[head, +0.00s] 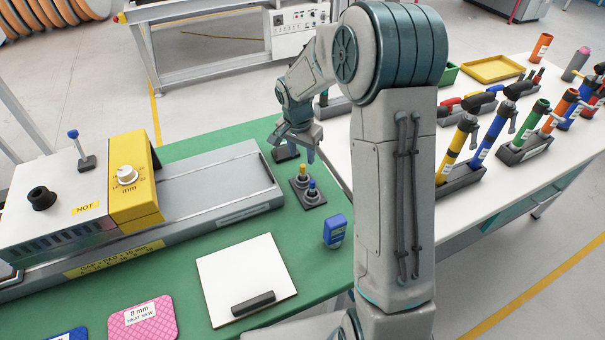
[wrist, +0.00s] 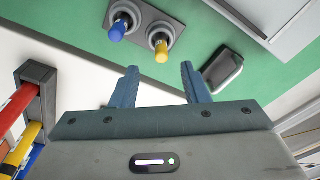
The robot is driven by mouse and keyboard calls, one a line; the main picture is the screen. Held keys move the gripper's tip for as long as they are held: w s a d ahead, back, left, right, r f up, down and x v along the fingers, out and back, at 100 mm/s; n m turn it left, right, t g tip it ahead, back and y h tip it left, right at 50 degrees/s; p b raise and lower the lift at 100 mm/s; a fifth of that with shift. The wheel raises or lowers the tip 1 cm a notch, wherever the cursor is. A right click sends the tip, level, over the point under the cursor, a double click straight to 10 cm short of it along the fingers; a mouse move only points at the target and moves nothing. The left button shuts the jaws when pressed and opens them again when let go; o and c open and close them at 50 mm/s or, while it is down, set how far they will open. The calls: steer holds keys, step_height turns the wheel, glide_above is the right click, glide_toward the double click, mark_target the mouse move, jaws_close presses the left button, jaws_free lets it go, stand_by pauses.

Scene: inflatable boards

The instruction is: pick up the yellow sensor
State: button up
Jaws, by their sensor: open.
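The yellow sensor (head: 303,171) stands upright in a dark two-place holder (head: 318,202) on the green table, beside a blue sensor (head: 312,186). In the wrist view the yellow sensor (wrist: 161,52) lies ahead of the fingers, roughly in line with the gap between them, with the blue sensor (wrist: 118,29) to its left. My gripper (head: 298,150) is above the table just behind the holder in the head view. In the wrist view my gripper (wrist: 160,84) has its two blue fingers apart, with nothing between them. The fingers are apart from the yellow sensor.
A dark block (head: 286,152) lies on the green table close to my gripper. A grey metal tray (head: 205,192) is left of the holder. A white table (head: 510,185) with colored tubes stands at right.

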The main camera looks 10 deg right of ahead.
mark_target(303, 166)
steer(key=shift+w+d+f+p, duration=0.15)
steer(key=shift+f+p, duration=0.15)
steer(key=shift+f, duration=0.8)
steer(key=shift+w+d+f+p, duration=0.1)
steer(key=shift+f+p, duration=0.15)
steer(key=shift+f, duration=0.85)
steer(key=shift+w+d+f+p, duration=0.15)
steer(key=shift+f+p, duration=0.15)
steer(key=shift+f, duration=0.8)
steer(key=shift+a, duration=0.1)
jaws_close()
